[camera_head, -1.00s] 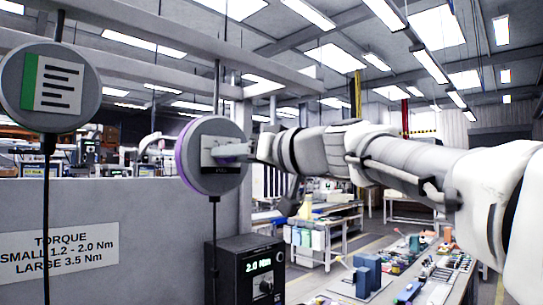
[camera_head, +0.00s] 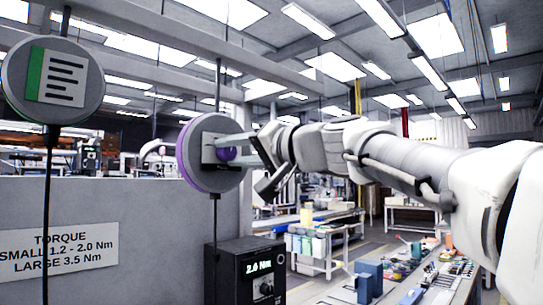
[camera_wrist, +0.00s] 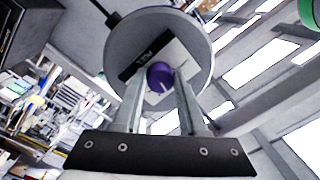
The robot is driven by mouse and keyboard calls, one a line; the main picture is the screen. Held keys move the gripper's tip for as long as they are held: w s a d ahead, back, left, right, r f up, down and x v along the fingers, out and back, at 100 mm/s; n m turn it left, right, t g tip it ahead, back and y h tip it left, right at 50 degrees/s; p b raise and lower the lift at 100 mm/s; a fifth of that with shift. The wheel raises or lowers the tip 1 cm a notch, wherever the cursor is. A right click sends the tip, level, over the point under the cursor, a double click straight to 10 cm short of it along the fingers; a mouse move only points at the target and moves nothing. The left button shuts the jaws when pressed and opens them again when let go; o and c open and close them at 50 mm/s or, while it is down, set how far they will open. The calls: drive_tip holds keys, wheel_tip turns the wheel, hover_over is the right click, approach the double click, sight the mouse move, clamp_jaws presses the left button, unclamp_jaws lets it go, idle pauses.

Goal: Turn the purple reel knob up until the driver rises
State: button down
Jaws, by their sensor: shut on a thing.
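The purple reel knob (camera_head: 227,154) sits on the face of the round grey reel with a purple rim (camera_head: 183,160). My gripper (camera_head: 224,150) reaches it from the right, with one finger above the knob and one below. In the wrist view the knob (camera_wrist: 160,73), with a pale pointer line, is between the fingertips of my gripper (camera_wrist: 159,84), which is shut on it. A dark cord (camera_head: 215,225) hangs straight down from the reel. The driver itself is not in view.
A second grey reel with a green-edged card (camera_head: 52,80) hangs at the left. A torque sign (camera_head: 60,252) is on the grey panel. Workbenches with parts lie at the right.

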drive_tip(key=shift+m, duration=0.6)
drive_tip(key=shift+c, duration=2.3)
unclamp_jaws()
drive_tip(key=b+v, duration=0.2)
drive_tip(key=v, duration=1.5)
drive_tip(key=shift+s, duration=0.15)
drive_tip(key=shift+d+f+m, duration=0.1)
drive_tip(key=shift+f+m, duration=0.05)
drive_tip(key=shift+m, duration=0.15)
